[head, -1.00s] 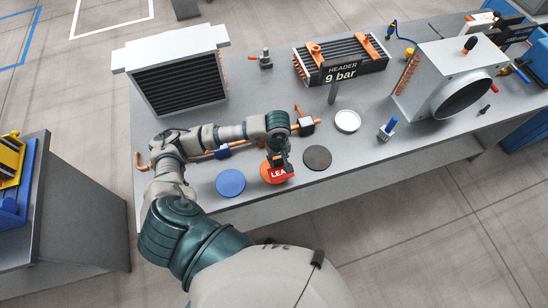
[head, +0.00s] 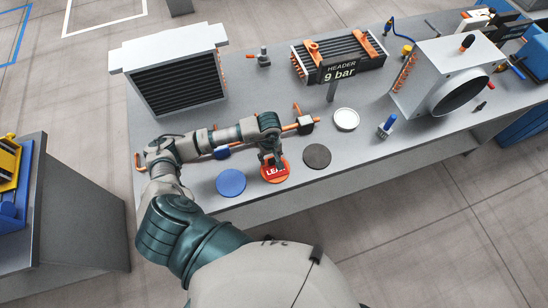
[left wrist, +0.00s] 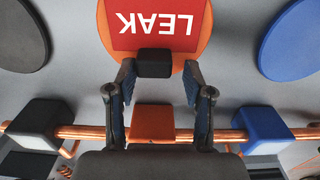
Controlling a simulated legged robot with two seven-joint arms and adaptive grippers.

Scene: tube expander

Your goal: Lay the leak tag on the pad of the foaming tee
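The red leak tag (left wrist: 153,25), with white "LEAK" lettering, lies flat on the round orange pad (left wrist: 180,58); the tag also shows in the head view (head: 273,172). A black block (left wrist: 154,63) sits at the tag's near edge. My left gripper (left wrist: 158,82) is open, its fingers on either side of that block with gaps showing. In the left wrist view an orange tee (left wrist: 153,123) sits on the copper pipe in line with the orange pad. No foam is visible, and my arm hides much of the pipe in the head view. My right gripper is out of view.
A blue pad (head: 230,183) and a dark pad (head: 317,156) flank the orange one. A black tee (left wrist: 35,123) and a blue tee (left wrist: 262,128) share the pipe. A white dish (head: 346,120) and the "HEADER 9 bar" sign (head: 340,72) stand farther right.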

